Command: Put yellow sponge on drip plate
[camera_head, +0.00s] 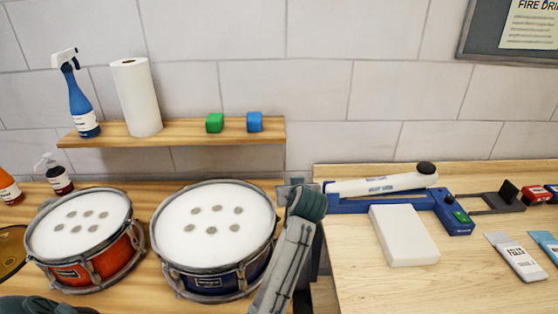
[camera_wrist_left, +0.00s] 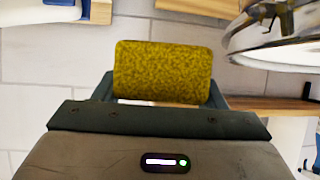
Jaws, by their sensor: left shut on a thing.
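My left gripper (camera_wrist_left: 165,95) is shut on the yellow sponge (camera_wrist_left: 163,70), which fills the space between the fingers in the left wrist view. In the head view the left gripper (camera_head: 297,184) is raised at the gap between the two benches, right of the blue drum. The sponge is hidden there behind my wrist. My right gripper is in neither view.
A red drum (camera_head: 80,225) and a blue drum (camera_head: 215,228) stand between dish and gripper. Pump bottle (camera_head: 55,175) and orange bottle (camera_head: 8,188) stand behind the dish. A shelf (camera_head: 190,131) hangs above. The right bench holds a white block (camera_head: 404,236) and blue tool (camera_head: 390,200).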

